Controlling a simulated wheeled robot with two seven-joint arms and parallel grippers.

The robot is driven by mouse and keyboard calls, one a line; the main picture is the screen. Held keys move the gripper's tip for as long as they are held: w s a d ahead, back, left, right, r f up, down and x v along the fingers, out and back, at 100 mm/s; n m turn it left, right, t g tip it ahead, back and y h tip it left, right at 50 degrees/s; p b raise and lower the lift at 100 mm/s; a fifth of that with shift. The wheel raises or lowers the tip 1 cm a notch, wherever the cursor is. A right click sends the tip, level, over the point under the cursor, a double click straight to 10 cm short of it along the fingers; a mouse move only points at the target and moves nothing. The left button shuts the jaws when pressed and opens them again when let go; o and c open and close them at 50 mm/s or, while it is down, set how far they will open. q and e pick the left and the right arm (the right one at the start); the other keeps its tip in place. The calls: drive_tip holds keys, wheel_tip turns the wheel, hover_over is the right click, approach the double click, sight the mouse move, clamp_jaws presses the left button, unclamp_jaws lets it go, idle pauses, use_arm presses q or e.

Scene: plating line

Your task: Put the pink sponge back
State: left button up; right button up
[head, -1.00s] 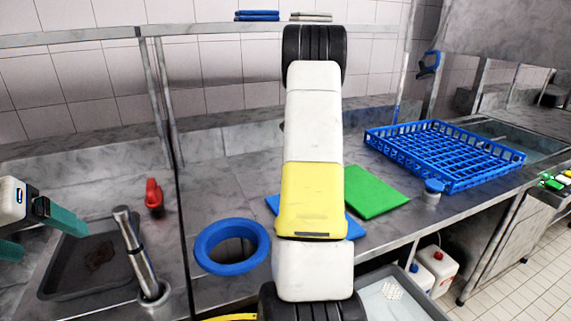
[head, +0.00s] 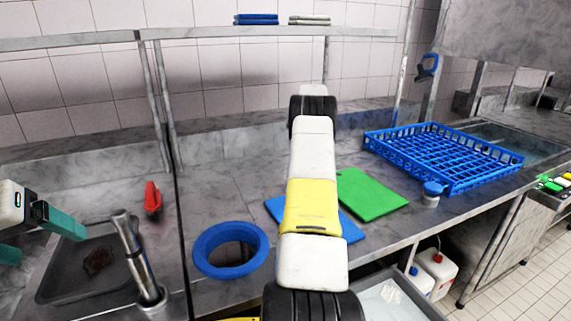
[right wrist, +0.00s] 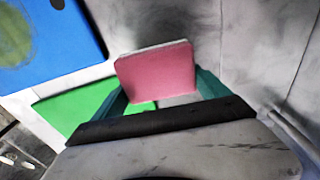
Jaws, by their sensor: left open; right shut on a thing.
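The pink sponge (right wrist: 157,72) is in the right wrist view, between the two teal fingers of my right gripper (right wrist: 163,90). The gripper is shut on it, with the sponge's broad pink face towards the camera and a pale edge on top. In the head view my right arm hides the right gripper and the sponge. My left gripper (head: 48,246) is open and empty at the left edge of the head view, over the sink side.
A green board (head: 370,195) and a blue board (head: 351,232) lie on the counter; the blue one bears a greenish patch (right wrist: 14,38). Nearby are a blue ring (head: 205,248), a blue rack (head: 450,180) and a red item (head: 152,197). A shelf (head: 215,31) holds folded cloths.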

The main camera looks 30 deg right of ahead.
drive_tip(key=shift+f, duration=0.95)
drive_tip(key=shift+f, duration=0.1)
